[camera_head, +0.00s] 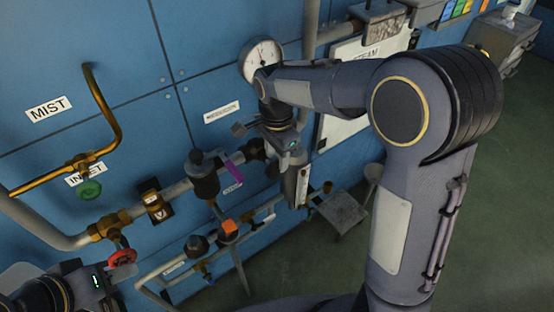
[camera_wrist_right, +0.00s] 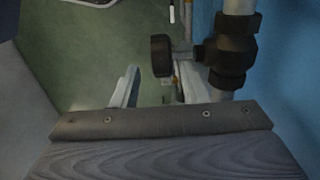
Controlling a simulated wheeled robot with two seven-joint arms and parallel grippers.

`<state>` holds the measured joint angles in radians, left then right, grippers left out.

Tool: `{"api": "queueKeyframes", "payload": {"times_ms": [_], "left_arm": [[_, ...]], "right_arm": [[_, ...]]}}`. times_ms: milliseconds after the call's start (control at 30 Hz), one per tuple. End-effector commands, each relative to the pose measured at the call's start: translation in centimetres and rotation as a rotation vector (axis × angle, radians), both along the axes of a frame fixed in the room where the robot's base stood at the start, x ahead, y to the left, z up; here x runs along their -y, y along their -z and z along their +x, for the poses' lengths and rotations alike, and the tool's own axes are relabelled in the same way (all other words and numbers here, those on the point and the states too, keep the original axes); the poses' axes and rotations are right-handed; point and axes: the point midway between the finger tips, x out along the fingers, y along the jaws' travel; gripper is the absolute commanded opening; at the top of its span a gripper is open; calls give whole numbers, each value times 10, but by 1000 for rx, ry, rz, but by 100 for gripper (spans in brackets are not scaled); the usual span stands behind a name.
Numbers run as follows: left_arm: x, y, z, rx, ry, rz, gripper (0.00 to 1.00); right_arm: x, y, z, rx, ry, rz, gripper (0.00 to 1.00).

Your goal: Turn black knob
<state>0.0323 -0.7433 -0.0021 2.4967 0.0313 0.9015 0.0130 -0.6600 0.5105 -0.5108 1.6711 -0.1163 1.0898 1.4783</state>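In the right wrist view a round black knob (camera_wrist_right: 161,55) sticks out to the left of a black valve body (camera_wrist_right: 232,50) on a vertical grey pipe. My right gripper (camera_wrist_right: 157,88) is open, its two pale fingers apart, with the knob showing beyond and between them. I cannot tell whether they touch it.
Pipes run along the blue wall, with a green handwheel (camera_head: 89,189), red handwheel (camera_head: 122,257), dark regulator (camera_head: 204,178), orange knob (camera_head: 229,227) and another black knob (camera_head: 196,245). A pressure gauge (camera_head: 263,57) is above my right wrist. Green floor lies clear at right.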

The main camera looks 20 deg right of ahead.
Motion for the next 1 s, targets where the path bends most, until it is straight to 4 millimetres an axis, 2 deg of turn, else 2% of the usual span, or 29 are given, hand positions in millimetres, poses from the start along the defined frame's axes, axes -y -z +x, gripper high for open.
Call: {"api": "queueKeyframes", "payload": {"times_ms": [100, 233, 567, 900, 1000], "left_arm": [[0, -2, 0, 0, 0, 0, 36], [0, -2, 0, 0, 0, 0, 36], [0, -2, 0, 0, 0, 0, 36], [0, -2, 0, 0, 0, 0, 36], [0, -2, 0, 0, 0, 0, 36]], "right_arm": [[0, 18, -1, -4, 0, 0, 40], [0, 31, -1, -2, -1, 0, 40], [0, 37, 0, 1, -1, 1, 40], [0, 36, 0, 1, -2, 1, 0], [0, 36, 0, 0, -1, 2, 0]]}}
